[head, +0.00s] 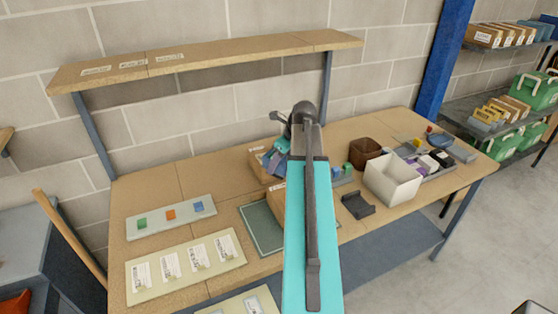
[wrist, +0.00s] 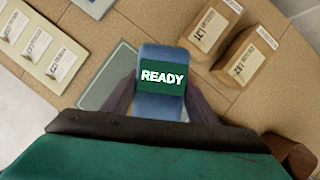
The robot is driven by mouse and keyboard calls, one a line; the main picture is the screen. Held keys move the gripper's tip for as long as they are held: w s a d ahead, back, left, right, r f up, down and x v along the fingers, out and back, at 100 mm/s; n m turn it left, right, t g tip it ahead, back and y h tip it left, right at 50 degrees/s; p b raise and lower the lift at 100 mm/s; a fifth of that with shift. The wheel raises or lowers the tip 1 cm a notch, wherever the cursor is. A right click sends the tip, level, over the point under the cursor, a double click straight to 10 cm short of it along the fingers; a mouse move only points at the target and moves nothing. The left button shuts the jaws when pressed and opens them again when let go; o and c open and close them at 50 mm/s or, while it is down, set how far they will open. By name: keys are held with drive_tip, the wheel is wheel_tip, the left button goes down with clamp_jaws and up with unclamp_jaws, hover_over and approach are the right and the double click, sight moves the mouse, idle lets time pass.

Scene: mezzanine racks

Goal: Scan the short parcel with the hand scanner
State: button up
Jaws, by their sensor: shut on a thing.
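The hand scanner (wrist: 161,105) is blue with a lit green screen reading READY. My gripper (wrist: 160,98) is shut on it, with a dark finger on each side in the wrist view. In the head view the scanner (head: 276,160) is a small blue shape, partly hidden by my arm. Two brown labelled parcels stand side by side right of the scanner in the wrist view: one farther left (wrist: 207,33) and one farther right (wrist: 243,66). The scanner is apart from both in that picture. I cannot tell which is the short one. In the head view my arm hides much of them.
A grey-green mat (head: 257,228) lies on the bench. A tray with coloured blocks (head: 145,230) and a board of labels (head: 205,268) are at left. A white bin (head: 393,182), a brown bin (head: 363,152) and a dark holder (head: 357,205) are at right. A shelf (head: 215,57) spans above.

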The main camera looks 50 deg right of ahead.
drive_tip(key=shift+f, duration=1.65)
drive_tip(key=shift+f+b, duration=1.05)
drive_tip(key=shift+f, duration=0.2)
drive_tip(key=shift+f, duration=0.75)
drive_tip(key=shift+r+p, duration=0.9)
drive_tip(key=shift+r, duration=2.6)
